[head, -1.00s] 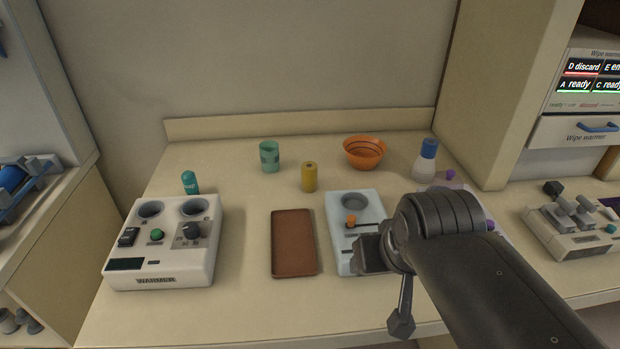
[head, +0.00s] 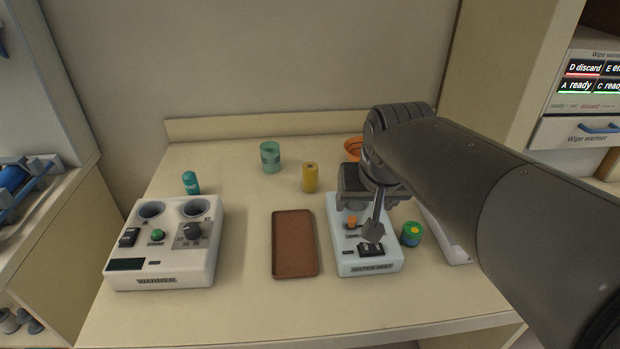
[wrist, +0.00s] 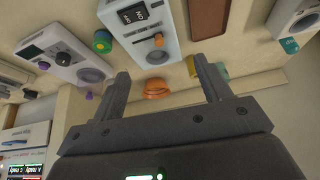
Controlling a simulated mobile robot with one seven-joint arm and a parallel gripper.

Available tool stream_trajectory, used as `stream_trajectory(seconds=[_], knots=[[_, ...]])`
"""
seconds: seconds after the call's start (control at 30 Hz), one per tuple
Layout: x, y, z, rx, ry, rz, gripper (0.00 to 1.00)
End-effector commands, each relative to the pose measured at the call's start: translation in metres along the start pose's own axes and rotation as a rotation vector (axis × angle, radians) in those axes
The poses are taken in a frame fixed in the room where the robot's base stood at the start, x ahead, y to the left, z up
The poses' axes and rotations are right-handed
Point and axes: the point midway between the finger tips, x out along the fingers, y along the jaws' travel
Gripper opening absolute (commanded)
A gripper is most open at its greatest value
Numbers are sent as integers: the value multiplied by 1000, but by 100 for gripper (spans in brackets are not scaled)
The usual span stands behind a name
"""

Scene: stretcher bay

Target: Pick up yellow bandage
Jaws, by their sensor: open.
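The yellow bandage (head: 310,177), an upright yellow roll with a hole in its top, stands towards the back middle of the counter in the head view. In the wrist view the yellow bandage (wrist: 192,66) shows only partly, beside the right-hand finger. My gripper (head: 352,190) is to the right of the bandage in the head view, above the pale blue device, apart from the bandage. In the wrist view the two fingers of my gripper (wrist: 163,72) stand wide apart with nothing between them.
A teal cup (head: 270,157) stands behind and left of the bandage. An orange bowl (head: 353,147) is partly hidden by my arm. A brown tray (head: 293,244), a pale blue device (head: 340,262), a white warmer (head: 165,250) and a green-yellow roll (head: 411,234) are nearer the front.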

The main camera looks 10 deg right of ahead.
Motion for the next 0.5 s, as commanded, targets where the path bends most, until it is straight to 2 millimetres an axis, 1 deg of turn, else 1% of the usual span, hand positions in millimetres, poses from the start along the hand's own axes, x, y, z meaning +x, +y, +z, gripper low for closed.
stream_trajectory(seconds=[0.03,0.1,0.27,0.3,0.37,0.5], knots=[[7,-3,-17,6,-9,2,70],[16,-7,-39,17,-15,7,70],[42,-18,-88,42,-28,18,70],[50,-20,-99,49,-32,21,70],[63,-25,-116,57,-36,26,70],[96,-37,-153,78,-45,36,70]])
